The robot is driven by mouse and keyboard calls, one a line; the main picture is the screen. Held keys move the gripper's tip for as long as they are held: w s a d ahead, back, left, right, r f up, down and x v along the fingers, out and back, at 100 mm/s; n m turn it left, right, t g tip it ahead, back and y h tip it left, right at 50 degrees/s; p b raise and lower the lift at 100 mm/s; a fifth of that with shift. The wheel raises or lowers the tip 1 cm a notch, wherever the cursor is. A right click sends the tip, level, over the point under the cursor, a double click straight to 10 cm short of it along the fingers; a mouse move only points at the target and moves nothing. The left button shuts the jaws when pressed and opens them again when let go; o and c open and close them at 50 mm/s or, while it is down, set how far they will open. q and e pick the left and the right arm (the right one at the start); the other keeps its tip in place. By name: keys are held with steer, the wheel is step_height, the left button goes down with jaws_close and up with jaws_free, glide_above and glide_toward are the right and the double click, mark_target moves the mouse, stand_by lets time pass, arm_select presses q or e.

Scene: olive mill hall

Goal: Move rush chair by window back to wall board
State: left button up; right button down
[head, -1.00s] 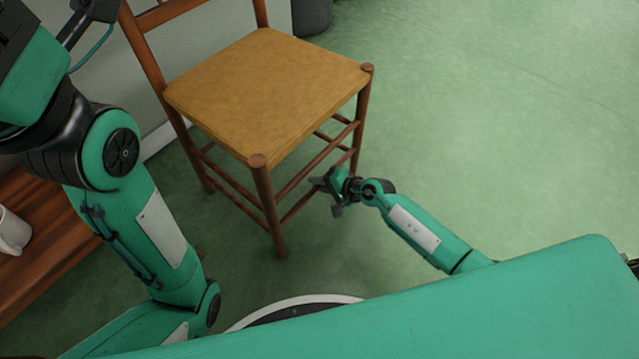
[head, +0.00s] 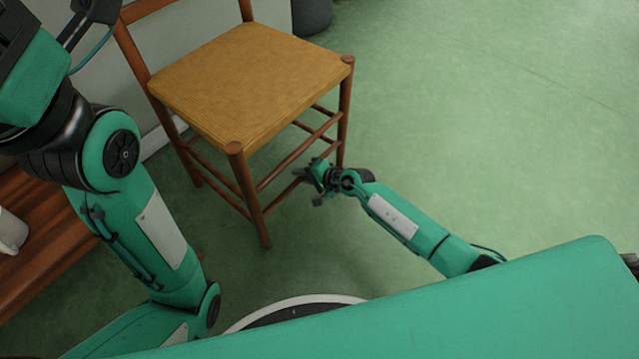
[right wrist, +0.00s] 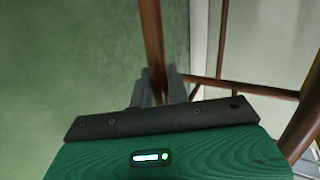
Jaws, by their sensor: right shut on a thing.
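The wooden rush chair (head: 250,80) stands upright on the green floor, its woven tan seat facing up and its backrest at the wall side, cut by the picture's top. My right gripper (head: 309,174) is low beside the chair and shut on a lower brown rung between its legs. In the right wrist view the rung (right wrist: 152,40) runs down between the fingers (right wrist: 160,88). The pale wall board (head: 158,138) shows low on the wall behind the chair's left side, partly hidden by my left arm. The exact gap between chair and board cannot be told. My left gripper is not visible.
A brown wooden bench (head: 45,235) with a white mug (head: 10,232) is at the lower left, beside my left arm. A dark grey bin-like thing (head: 312,14) stands at the top, behind the chair. The floor on the right is clear.

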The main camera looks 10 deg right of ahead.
steer(key=shift+w+a+r+b, duration=0.15)
steer(key=shift+w+a+b, duration=0.05)
steer(key=shift+w+a, duration=0.45)
steer(key=shift+w+a+r+b, duration=0.15)
steer(key=shift+w+a, duration=0.5)
steer(key=w+a+b, duration=0.3)
steer(key=w+a, duration=0.3)
steer(key=shift+a+b, duration=0.2)
steer(key=shift+b, duration=0.2)
stand_by(0.4)
steer(key=shift+w, duration=0.1)
